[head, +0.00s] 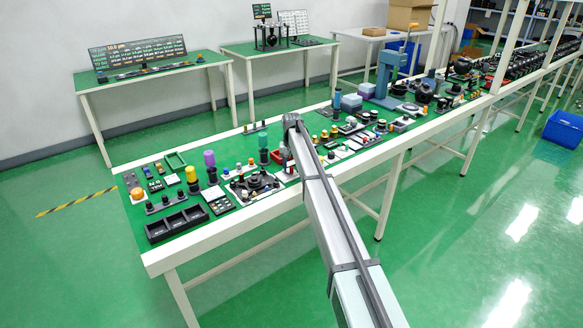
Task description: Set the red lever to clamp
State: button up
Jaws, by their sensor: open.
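My arm reaches from the bottom of the head view to the near side of the long green-topped workbench (240,222). My gripper (285,156) hangs down at its end, small and partly hidden by the arm. It is open, and I see nothing held in it. A small red and white part (290,169) shows just below the gripper. I cannot tell whether it is the red lever, or how the lever is set. A black round fixture (254,184) sits just left of the gripper.
A black compartment tray (177,224), a purple-topped post (209,160) and a green-topped post (263,141) stand left of my arm. A blue press (387,72) and many small parts crowd the bench further right.

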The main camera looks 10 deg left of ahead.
grip_shut()
jog(key=shift+w+d+n, duration=0.1)
jog(key=shift+w+n, duration=0.25)
jog(key=shift+n, duration=0.75)
grip_release()
notch_tip(320, 180, up, 14)
jog(key=shift+f, duration=0.15)
dwell(0.7)
